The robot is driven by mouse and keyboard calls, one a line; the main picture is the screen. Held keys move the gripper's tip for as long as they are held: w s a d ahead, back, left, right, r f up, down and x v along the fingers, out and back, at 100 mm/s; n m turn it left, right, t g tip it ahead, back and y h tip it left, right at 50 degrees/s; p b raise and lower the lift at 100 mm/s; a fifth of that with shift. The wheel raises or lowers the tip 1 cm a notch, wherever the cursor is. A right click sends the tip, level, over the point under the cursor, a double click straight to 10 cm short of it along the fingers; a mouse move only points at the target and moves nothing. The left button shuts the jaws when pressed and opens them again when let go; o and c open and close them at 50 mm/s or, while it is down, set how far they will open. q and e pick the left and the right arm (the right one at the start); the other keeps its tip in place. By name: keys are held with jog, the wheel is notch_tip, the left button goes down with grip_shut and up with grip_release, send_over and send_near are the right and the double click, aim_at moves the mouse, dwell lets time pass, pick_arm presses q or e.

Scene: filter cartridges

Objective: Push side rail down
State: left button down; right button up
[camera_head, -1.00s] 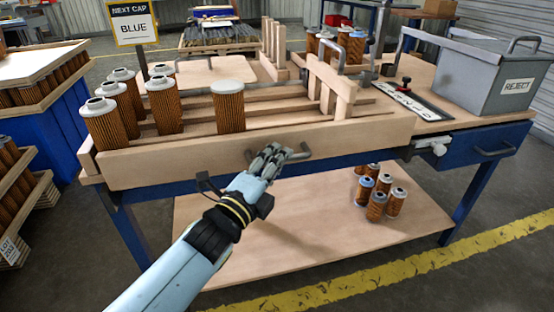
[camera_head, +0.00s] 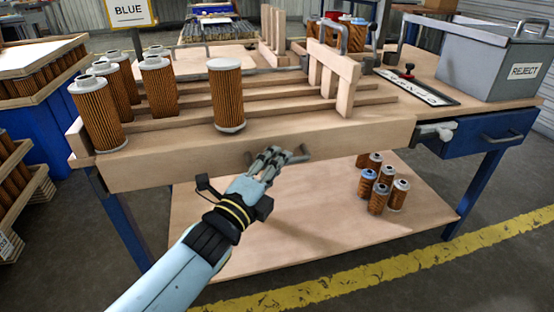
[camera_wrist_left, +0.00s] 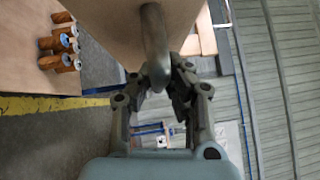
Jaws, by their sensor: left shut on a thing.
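The side rail (camera_head: 350,142) is a long pale wooden board along the front of the workbench. Its grey handle (camera_head: 300,156) sticks out of the front face, and it also shows in the left wrist view (camera_wrist_left: 155,35). My left gripper (camera_head: 274,157) is shut on this handle, with its fingers on both sides of the bar in the left wrist view (camera_wrist_left: 163,82). Behind the rail, brown filter cartridges with grey caps stand on the wooden lanes. One cartridge (camera_head: 226,95) stands alone, its pale lower rim visible above the rail. My right gripper is out of view.
A wooden gate (camera_head: 345,70) stands across the lanes at the right. A grey reject bin (camera_head: 488,72) is at the bench's right end. Several cartridges (camera_head: 379,195) stand on the lower shelf (camera_head: 290,225). A blue drawer (camera_head: 490,138) is at the right front.

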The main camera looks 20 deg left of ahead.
pick_arm(q)
jog(key=shift+f, duration=0.1)
jog(key=c, duration=1.6)
grip_release()
jog(key=shift+o, duration=1.3)
jog(key=shift+s, duration=0.15)
jog(key=v, duration=1.1)
jog(key=shift+s, duration=0.35)
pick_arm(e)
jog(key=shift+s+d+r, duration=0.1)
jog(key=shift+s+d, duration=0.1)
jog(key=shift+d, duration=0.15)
pick_arm(q)
jog(key=shift+a, duration=0.1)
